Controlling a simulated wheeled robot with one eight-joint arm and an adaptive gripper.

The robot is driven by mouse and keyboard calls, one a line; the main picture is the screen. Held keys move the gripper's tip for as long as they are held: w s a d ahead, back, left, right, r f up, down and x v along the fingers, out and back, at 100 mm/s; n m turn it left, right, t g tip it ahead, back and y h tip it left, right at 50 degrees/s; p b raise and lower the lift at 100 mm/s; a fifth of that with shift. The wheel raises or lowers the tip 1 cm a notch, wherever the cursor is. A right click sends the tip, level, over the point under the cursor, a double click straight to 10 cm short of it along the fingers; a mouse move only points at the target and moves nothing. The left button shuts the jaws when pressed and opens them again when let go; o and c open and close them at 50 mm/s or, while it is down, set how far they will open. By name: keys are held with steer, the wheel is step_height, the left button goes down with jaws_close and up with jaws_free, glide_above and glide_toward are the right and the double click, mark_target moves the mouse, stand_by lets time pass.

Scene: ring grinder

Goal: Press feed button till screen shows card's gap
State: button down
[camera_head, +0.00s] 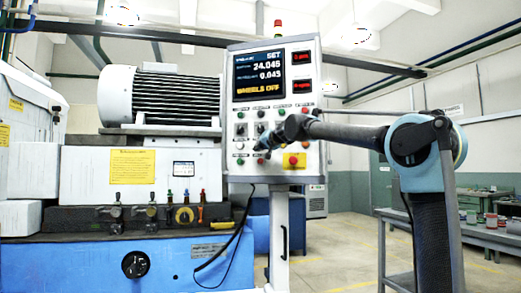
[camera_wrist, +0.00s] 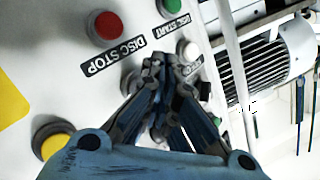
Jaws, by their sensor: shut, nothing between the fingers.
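The control panel (camera_head: 233,100) stands upright on a post. Its screen (camera_head: 259,74) reads SET, 24.045, 0.045 and WHEELS OFF. My gripper (camera_head: 259,147) is in front of the panel's lower button rows and hides part of them. In the wrist view my gripper (camera_wrist: 165,62) is shut and empty, its fingertips close to the panel face; I cannot tell whether they touch it. A red button (camera_wrist: 107,25) sits by the DISC STOP label, and a pale button (camera_wrist: 190,50) sits near DISC START. I cannot pick out a feed button label or read a gap on a card.
A large red button on a yellow plate (camera_head: 295,160) is at the panel's lower right. The grinder (camera_head: 100,195), with a ribbed motor (camera_head: 170,95) and a yellow notice (camera_head: 132,166), stands left. A workbench (camera_head: 480,230) stands right. Floor is open between.

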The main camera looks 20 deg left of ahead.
steer(key=shift+w, duration=0.9)
stand_by(0.9)
steer(key=shift+s, duration=0.95)
steer(key=s, duration=0.5)
stand_by(0.5)
steer(key=shift+w, duration=0.1)
stand_by(0.6)
